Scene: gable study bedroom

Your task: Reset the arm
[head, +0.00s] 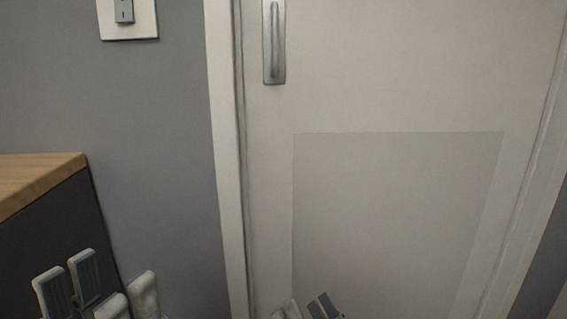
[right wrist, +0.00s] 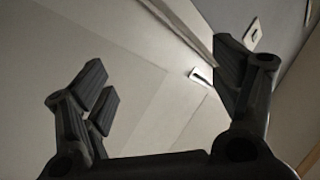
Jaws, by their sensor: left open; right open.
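My left gripper (head: 97,291) is at the bottom left of the head view. Its fingers are apart, with nothing seen between them, in front of a dark cabinet side. My right gripper (head: 309,308) shows only as fingertips at the bottom edge of the head view, in front of the door's lower panel. In the right wrist view the right gripper (right wrist: 168,85) has its fingers spread wide and empty. The door and wall lie beyond it, and no finger touches them as far as I can see. Most of both arms is out of view.
A pale closed-looking door (head: 390,90) fills the right of the head view, with a metal handle (head: 274,42). A light switch (head: 126,14) is on the grey wall. A cabinet with a wooden top (head: 35,180) stands at the left.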

